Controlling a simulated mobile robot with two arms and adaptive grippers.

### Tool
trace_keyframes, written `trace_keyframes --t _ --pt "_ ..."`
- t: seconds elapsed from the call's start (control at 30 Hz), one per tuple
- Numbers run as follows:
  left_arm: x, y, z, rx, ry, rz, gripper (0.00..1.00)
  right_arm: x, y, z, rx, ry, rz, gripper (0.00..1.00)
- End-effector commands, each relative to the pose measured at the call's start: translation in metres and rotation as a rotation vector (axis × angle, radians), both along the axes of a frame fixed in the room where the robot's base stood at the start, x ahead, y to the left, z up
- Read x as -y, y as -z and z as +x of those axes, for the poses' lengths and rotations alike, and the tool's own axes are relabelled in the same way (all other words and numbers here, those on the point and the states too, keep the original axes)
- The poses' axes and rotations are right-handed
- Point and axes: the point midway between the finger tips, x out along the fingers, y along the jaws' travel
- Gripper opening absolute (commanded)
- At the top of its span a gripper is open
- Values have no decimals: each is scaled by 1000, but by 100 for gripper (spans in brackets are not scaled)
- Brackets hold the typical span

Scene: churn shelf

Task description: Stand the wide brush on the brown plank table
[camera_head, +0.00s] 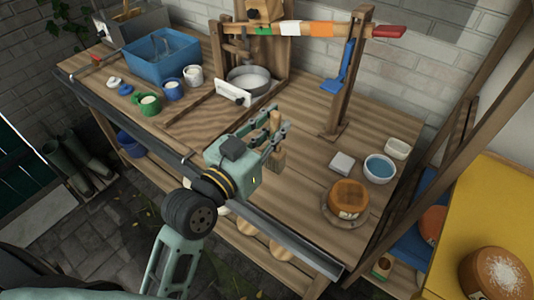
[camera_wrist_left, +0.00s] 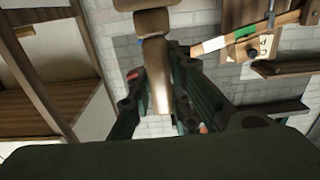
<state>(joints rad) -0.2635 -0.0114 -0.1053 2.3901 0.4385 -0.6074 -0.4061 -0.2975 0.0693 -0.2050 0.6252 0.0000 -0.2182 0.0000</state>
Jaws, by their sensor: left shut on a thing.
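My left gripper (camera_head: 274,141) is shut on the wide brush (camera_head: 277,161), a pale wooden thing with a narrow handle upward and a broader block below the fingers. It looks roughly upright over the front middle of the brown plank table (camera_head: 300,208). I cannot tell whether its lower end touches the planks. My right gripper is not in view.
A blue tub (camera_head: 160,62), small cups and a metal pan (camera_head: 248,80) stand at the back left. A wooden post frame (camera_head: 345,85) rises behind the brush. A round orange-brown cheese (camera_head: 348,197), a white block (camera_head: 342,163) and a blue bowl (camera_head: 380,168) stand on the right.

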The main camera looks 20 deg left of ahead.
Motion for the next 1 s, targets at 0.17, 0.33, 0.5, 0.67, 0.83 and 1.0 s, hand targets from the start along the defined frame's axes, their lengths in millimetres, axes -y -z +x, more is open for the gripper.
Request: trace_keyframes --t 0.17,0.33,0.5,0.67,0.83,1.0 --pt "-15 20 31 -5 2 3 0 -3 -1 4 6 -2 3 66" --pt "-32 44 67 -4 1 3 0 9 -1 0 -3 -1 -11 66" --pt "-45 61 93 -3 1 3 0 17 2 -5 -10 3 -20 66" --pt "-49 69 101 -4 1 0 0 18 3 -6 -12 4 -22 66" --pt "-50 95 101 -7 1 1 0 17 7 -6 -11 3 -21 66" --pt "-49 108 101 -4 1 1 0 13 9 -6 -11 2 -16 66"
